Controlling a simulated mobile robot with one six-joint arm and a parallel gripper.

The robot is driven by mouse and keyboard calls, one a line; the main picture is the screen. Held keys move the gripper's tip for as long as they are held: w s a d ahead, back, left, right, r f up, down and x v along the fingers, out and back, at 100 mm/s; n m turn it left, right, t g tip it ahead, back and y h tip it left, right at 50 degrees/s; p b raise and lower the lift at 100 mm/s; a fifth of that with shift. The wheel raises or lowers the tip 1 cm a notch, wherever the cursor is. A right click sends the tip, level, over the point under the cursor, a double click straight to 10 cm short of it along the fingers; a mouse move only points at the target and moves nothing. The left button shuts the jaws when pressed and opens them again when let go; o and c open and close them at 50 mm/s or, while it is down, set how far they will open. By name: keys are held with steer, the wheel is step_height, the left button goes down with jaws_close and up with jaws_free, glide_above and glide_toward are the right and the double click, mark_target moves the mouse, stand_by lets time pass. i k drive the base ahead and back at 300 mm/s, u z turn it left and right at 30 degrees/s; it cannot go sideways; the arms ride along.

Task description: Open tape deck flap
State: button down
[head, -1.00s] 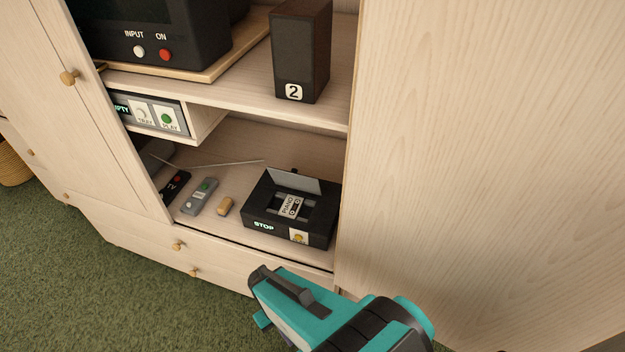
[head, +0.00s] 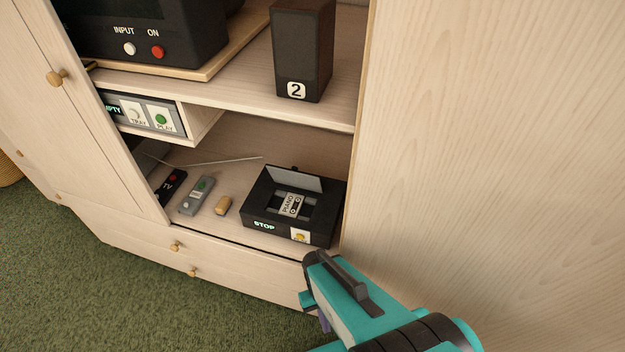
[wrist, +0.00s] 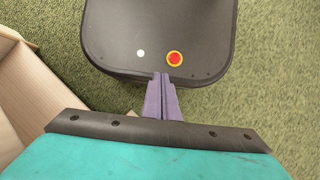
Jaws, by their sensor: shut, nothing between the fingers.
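The tape deck (head: 262,222) is a black box on the lower cabinet shelf, with a lit STOP label and a yellow-marked button on its front. Its grey flap (head: 294,180) stands raised at the back of the top opening. A cassette labelled PIANO (head: 291,204) shows in the opening. My gripper (head: 323,321) is in front of and below the shelf, apart from the deck, partly hidden by my teal wrist. In the wrist view its purple fingers (wrist: 161,82) are together and hold nothing.
Left of the deck lie a wooden block (head: 222,206), a grey remote (head: 196,195) and a black TV remote (head: 171,187). A speaker marked 2 (head: 301,50) stands on the shelf above. A tall cabinet panel (head: 480,130) closes off the right side. Green carpet (head: 110,290) is clear.

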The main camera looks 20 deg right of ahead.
mark_target(280, 174)
steer(key=z, duration=0.1)
steer(key=k, duration=1.15)
steer(key=u, duration=1.85)
steer(key=i, duration=1.05)
steer(key=z, duration=0.1)
